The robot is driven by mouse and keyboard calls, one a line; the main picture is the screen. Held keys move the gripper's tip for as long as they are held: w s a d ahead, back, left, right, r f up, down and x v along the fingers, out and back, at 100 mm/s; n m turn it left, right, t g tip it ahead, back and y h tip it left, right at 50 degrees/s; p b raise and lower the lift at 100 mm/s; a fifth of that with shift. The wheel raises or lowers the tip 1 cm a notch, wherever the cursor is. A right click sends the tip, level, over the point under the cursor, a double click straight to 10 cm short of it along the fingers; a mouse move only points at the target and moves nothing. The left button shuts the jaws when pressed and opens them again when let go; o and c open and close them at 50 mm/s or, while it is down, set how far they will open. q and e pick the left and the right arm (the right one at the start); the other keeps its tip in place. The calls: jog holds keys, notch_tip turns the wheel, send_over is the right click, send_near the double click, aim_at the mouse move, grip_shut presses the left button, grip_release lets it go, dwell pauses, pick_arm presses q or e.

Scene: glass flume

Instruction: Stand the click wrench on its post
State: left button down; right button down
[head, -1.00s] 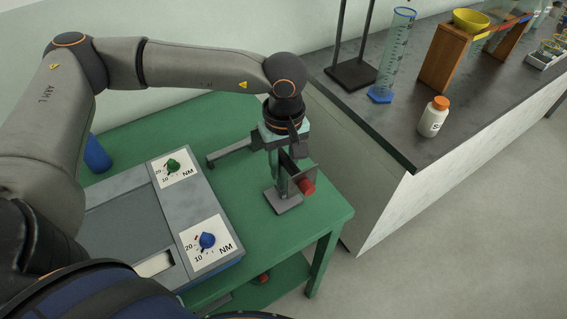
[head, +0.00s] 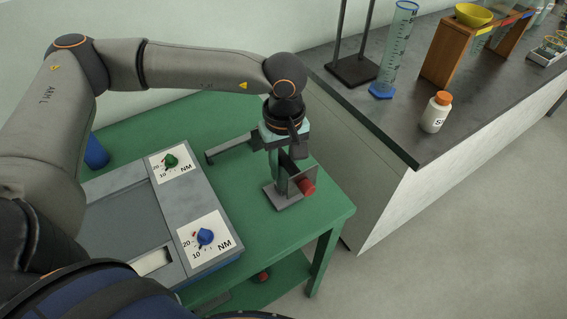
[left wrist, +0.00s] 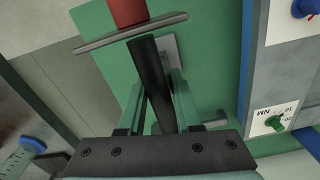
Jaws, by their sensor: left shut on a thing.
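In the head view my left gripper (head: 288,168) points down over the right part of the green table. It is shut on a dark bar, which shows between the fingers (left wrist: 157,88) in the left wrist view. I take this bar to be the shaft of the click wrench (left wrist: 152,72). A grey plate (left wrist: 110,38) and a red cylinder (left wrist: 128,11) lie at its far end; the red part also shows in the head view (head: 307,187). A small grey base plate (head: 290,203) sits below on the table, probably the post's foot. The post itself is mostly hidden. My right gripper is out of view.
A grey console with a green knob (head: 171,160) and a blue knob (head: 205,237) stands left of the gripper. A dark bar (head: 228,150) is behind the gripper. A blue cylinder (head: 96,152) stands far left. A dark bench (head: 400,125) with a white bottle (head: 436,113) is at right.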

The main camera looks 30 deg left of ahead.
pick_arm(q)
jog(key=shift+f, duration=0.2)
jog(key=c, duration=0.5)
grip_release()
notch_tip(320, 180, up, 13)
jog(key=shift+f+b, duration=0.2)
jog(key=shift+b, duration=0.4)
